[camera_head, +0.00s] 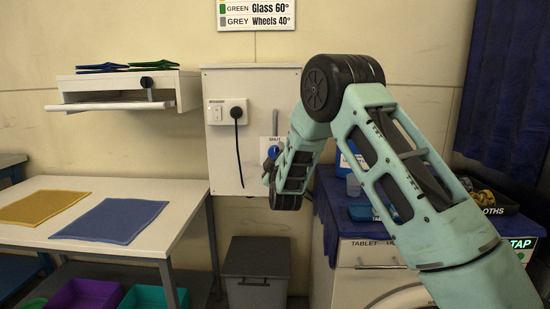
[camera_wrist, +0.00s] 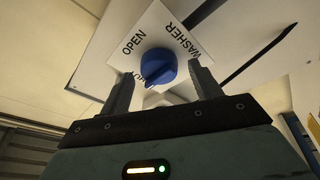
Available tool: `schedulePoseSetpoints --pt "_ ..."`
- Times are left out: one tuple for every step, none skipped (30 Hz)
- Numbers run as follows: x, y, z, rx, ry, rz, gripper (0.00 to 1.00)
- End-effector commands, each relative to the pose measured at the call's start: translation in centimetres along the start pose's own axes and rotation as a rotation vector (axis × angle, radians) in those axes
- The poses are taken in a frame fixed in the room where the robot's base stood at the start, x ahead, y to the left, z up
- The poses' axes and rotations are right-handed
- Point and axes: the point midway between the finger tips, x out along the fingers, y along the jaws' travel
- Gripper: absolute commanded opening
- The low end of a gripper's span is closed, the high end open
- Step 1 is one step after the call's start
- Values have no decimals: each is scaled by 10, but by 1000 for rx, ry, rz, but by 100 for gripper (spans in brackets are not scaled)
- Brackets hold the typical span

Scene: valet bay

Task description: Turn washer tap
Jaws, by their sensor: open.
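The washer tap is a round blue knob (camera_wrist: 158,66) on a white plate (camera_wrist: 145,36) lettered OPEN, WASHER and a partly covered third word that looks like SHUT. In the wrist view the knob's narrow end points down toward that third word. The knob also shows in the head view (camera_head: 273,151) on the wall panel, just above my gripper (camera_head: 267,170). In the wrist view my gripper (camera_wrist: 163,72) is open, with one finger on each side of the knob. A gap shows on both sides. I cannot tell how deep the fingers reach along it.
The wall panel (camera_head: 222,160) also carries a switch and a plug (camera_head: 237,113) with a hanging black cable, left of my gripper. A grey bin (camera_head: 255,272) stands below. A table with mats (camera_head: 110,220) is left. A blue-draped counter (camera_head: 345,220) is right, behind my arm.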

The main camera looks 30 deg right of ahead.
Motion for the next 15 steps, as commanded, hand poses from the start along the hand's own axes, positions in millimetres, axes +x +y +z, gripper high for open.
schedulePoseSetpoints --pt "0 0 0 0 0 0 63" --pt "0 0 0 0 0 0 55" --pt "0 0 0 0 0 0 44" --pt "0 0 0 0 0 0 36" --pt "0 0 0 0 0 0 27" --pt "0 0 0 0 0 0 19" --pt "0 0 0 0 0 0 19" --pt "0 0 0 0 0 0 19" --pt "0 0 0 1 0 0 19" --pt "0 0 0 1 0 0 19" --pt "0 0 0 2 0 1 19" --pt "0 0 0 5 0 1 19" --pt "0 -1 0 9 0 2 19" --pt "-1 -1 0 13 0 4 19" --pt "-1 -1 0 18 -1 5 19"
